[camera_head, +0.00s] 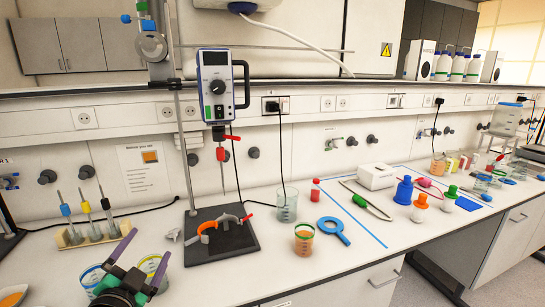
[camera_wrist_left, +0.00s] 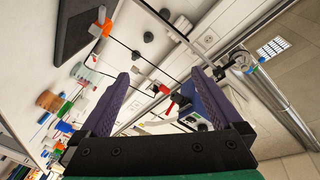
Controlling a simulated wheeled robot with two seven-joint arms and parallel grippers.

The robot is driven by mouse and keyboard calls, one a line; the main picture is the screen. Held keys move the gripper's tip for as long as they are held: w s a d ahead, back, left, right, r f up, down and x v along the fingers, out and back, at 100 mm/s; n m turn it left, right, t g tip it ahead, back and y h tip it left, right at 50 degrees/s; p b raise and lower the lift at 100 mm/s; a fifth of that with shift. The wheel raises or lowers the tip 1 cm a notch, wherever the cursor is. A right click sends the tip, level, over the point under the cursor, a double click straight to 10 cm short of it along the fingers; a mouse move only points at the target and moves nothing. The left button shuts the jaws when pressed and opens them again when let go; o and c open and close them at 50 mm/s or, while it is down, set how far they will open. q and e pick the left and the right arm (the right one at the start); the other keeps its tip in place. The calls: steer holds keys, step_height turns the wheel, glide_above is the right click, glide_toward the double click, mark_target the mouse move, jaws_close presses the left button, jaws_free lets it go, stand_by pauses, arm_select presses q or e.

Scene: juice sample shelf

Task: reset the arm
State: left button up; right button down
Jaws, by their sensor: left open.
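My left gripper (camera_head: 150,244) is low at the front left of the bench in the head view, with its two purple fingers spread. It also shows in the left wrist view (camera_wrist_left: 160,75), where the fingers stand apart with nothing gripped between them. In the head view a blue-rimmed beaker (camera_head: 91,277) and a beaker with a yellow-green rim (camera_head: 152,265) are partly hidden behind the gripper. I cannot tell how far the gripper is from them. My right gripper is in neither view.
A stand with a black base (camera_head: 222,243) and an overhead stirrer (camera_head: 215,88) rises right of the gripper. A pipette rack (camera_head: 95,237) stands to the left. A beaker of orange liquid (camera_head: 304,241), a glass beaker (camera_head: 287,208) and a blue ring (camera_head: 334,231) lie farther right.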

arm_select(q)
steer(key=s+f+n+g, duration=0.3)
steer(key=s+f+g, duration=0.15)
steer(key=f, duration=0.45)
steer(key=s+f+n+g, duration=0.2)
steer(key=s+f+g, duration=0.25)
steer(key=f, duration=0.35)
steer(key=s+d+f+n+g+h, duration=0.15)
steer(key=s+d+f+g, duration=0.35)
steer(key=s+f, duration=0.6)
steer(key=s+f+g+b, duration=0.1)
steer(key=s+f+b, duration=0.15)
steer(key=f, duration=1.15)
steer(key=s+f+g+b, duration=0.1)
steer(key=f+b, duration=0.3)
steer(key=f, duration=1.1)
steer(key=s+a+f+b, duration=0.1)
steer(key=s+f, duration=0.7)
steer(key=s+a+f+b, duration=0.2)
steer(key=s+f, duration=0.5)
steer(key=f, duration=0.1)
steer(key=shift+s+a+g, duration=0.3)
steer(key=shift+s+g, duration=0.1)
